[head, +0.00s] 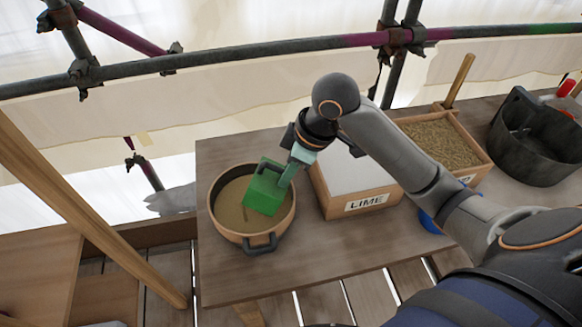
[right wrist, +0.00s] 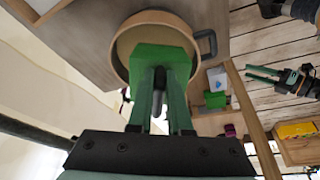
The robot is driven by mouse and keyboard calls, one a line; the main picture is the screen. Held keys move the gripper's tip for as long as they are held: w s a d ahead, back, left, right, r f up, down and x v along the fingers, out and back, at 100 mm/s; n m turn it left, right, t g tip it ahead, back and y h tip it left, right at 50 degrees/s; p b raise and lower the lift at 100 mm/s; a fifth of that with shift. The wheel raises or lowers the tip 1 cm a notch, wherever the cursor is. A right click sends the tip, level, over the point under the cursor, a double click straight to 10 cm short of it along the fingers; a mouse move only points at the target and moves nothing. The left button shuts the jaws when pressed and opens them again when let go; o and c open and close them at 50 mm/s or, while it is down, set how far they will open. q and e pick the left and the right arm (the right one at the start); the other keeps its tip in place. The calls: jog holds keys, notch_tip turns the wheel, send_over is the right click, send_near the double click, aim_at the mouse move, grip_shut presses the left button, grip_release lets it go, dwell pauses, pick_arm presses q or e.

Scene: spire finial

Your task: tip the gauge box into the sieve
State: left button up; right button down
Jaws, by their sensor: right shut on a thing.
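The sieve is a round wooden-rimmed pan with dark handles and a tan floor. I cannot see into the box's mouth. My left gripper (right wrist: 264,73) shows at the right of the right wrist view, empty, its fingers apart, away from the sieve.
A box labelled LIME (head: 367,202) stands right of the sieve, under my right arm. Behind it are a sand box (head: 437,141) and a dark bucket (head: 536,143). A scaffold rail (head: 220,60) runs behind the table. The table's front (head: 330,255) is clear.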

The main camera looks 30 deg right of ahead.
jog(key=shift+w+a+r+g+h+p, duration=0.3)
jog(key=shift+r+p, duration=0.3)
jog(key=shift+p, duration=0.75)
jog(key=shift+w+a, duration=0.1)
jog(key=shift+w, duration=0.15)
jog(key=shift+w+a+r+g+h, duration=0.55)
jog(key=shift+w+r+g+h, duration=0.25)
jog(key=shift+g, duration=0.2)
jog(key=shift+w+a+r+g+h, duration=0.25)
jog(key=shift+w+a+g+h, duration=0.2)
jog(key=shift+g, duration=0.1)
jog(key=shift+w+a+r+g+h, duration=0.25)
jog(key=shift+w+a+g+h, duration=0.1)
jog(key=shift+w+g, duration=0.15)
jog(key=shift+s+f, duration=0.1)
